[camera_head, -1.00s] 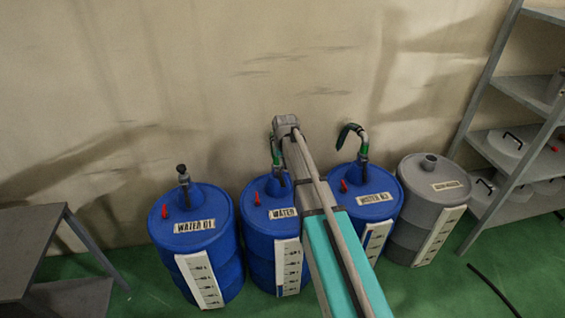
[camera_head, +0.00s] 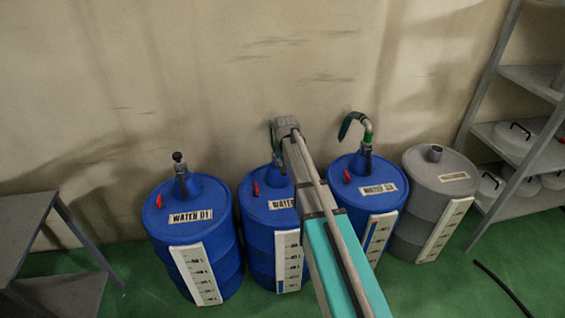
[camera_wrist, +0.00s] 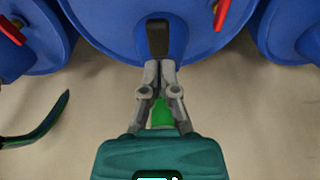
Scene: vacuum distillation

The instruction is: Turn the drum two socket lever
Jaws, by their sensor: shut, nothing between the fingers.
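Drum two (camera_head: 270,240) is the blue drum second from the left, its label partly hidden by my arm. A red lever (camera_head: 256,188) stands on its top. In the wrist view a red lever (camera_wrist: 222,12) lies up and right of my fingertips, on the drum under the camera. A dark fitting (camera_wrist: 158,38) is just ahead of the fingertips; I cannot tell whether they touch it. My gripper (camera_wrist: 160,66) is shut and empty above the drum's edge. A green hose part (camera_wrist: 161,112) shows behind the fingers.
Blue drums stand close on both sides, Water D1 (camera_head: 192,250) left and another (camera_head: 372,205) right with a hooked green hose (camera_head: 352,124). A grey drum (camera_head: 436,200) and shelving (camera_head: 520,80) are farther right. A grey table (camera_head: 25,235) is at left. The wall is close behind.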

